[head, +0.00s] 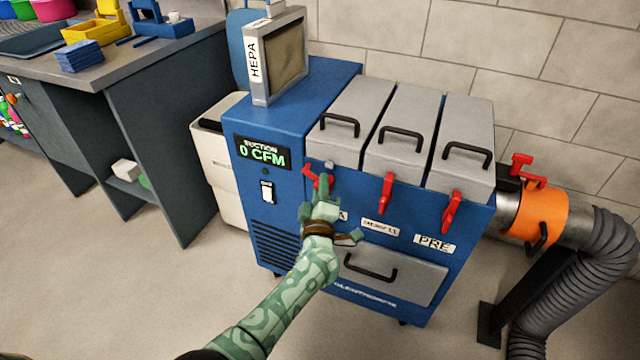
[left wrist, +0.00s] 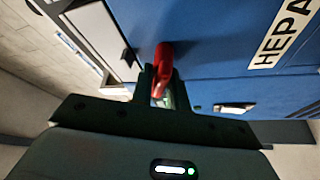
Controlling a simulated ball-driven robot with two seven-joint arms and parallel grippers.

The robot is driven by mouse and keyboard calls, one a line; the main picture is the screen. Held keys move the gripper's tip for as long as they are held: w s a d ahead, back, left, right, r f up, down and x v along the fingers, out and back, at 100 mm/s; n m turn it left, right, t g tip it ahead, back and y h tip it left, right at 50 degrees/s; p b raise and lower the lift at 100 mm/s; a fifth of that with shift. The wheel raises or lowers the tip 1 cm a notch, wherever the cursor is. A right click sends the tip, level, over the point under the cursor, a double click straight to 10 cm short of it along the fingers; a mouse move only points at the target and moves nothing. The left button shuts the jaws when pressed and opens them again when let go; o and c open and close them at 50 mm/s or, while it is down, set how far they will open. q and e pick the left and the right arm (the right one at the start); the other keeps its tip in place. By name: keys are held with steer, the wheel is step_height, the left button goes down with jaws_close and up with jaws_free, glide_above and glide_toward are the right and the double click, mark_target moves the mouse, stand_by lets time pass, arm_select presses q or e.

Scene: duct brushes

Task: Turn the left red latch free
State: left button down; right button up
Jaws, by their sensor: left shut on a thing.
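The left red latch (head: 312,178) is on the front of the blue machine (head: 270,205), below the leftmost grey lid (head: 352,112). My left gripper (head: 325,196) is at this latch and covers its lower part in the head view. In the left wrist view the red latch (left wrist: 163,62) stands between the two fingers of my left gripper (left wrist: 160,88), which is shut on it. Two other red latches, the middle one (head: 387,193) and the right one (head: 451,211), hang down under their lids. My right gripper does not show.
A framed HEPA filter (head: 275,58) stands on top of the machine. A drawer (head: 395,275) with a black handle is below the latches. An orange collar (head: 540,215) and grey duct (head: 600,245) are at the right. Open floor lies in front.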

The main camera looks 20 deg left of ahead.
arm_select(q)
steer(key=n+g+p, duration=0.1)
steer(key=n, duration=0.2)
steer(key=shift+f+n+g+p, duration=0.3)
steer(key=shift+n+g+p, duration=0.35)
steer(key=shift+n, duration=0.45)
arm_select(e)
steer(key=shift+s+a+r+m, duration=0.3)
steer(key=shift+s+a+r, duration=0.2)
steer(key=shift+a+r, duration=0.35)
arm_select(q)
steer(key=shift+s, duration=0.1)
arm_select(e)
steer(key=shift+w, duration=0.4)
